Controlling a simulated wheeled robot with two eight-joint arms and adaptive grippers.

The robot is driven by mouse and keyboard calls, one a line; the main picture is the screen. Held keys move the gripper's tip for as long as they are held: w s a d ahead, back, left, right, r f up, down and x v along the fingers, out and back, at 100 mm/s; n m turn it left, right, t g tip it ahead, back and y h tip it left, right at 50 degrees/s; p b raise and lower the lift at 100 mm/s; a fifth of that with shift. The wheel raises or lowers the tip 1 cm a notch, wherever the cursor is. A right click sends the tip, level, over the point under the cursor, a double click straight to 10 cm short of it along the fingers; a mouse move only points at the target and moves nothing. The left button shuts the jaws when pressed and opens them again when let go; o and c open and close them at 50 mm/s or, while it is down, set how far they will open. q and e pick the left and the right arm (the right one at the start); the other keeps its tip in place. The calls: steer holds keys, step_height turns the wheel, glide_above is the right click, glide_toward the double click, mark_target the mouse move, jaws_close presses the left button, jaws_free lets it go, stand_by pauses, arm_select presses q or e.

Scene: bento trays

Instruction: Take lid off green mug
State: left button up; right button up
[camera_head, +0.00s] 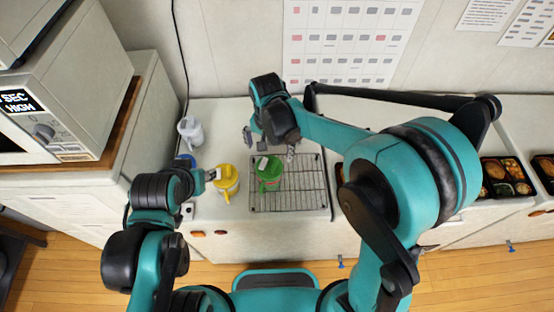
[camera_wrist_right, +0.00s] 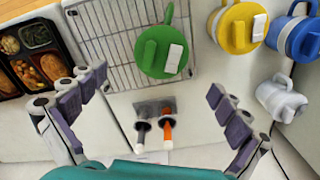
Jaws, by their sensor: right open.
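The green mug (camera_head: 270,181) stands upright on a wire rack (camera_head: 315,192) on the counter. Its green lid (camera_wrist_right: 158,55) is on it and carries a pale rectangular tab; the mug's handle points away in the right wrist view. My right gripper (camera_head: 268,147) is open and empty, just behind the mug; its fingers (camera_wrist_right: 158,86) are spread wide, with the lid ahead between and beyond them, not touching. My left gripper (camera_head: 212,175) is at the left of the yellow mug (camera_head: 226,187), close to its lid; its fingers are too small to read.
A small holder with pens (camera_wrist_right: 155,120) lies behind the rack. Food trays (camera_wrist_right: 38,58) are on the right. A microwave (camera_head: 75,85) stands at far left.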

mark_target(269, 167)
step_height(269, 167, down, 7)
steer(key=shift+a+f+b, duration=0.15)
steer(key=shift+b, duration=0.35)
steer(key=shift+s, duration=0.15)
steer(key=c, duration=1.6)
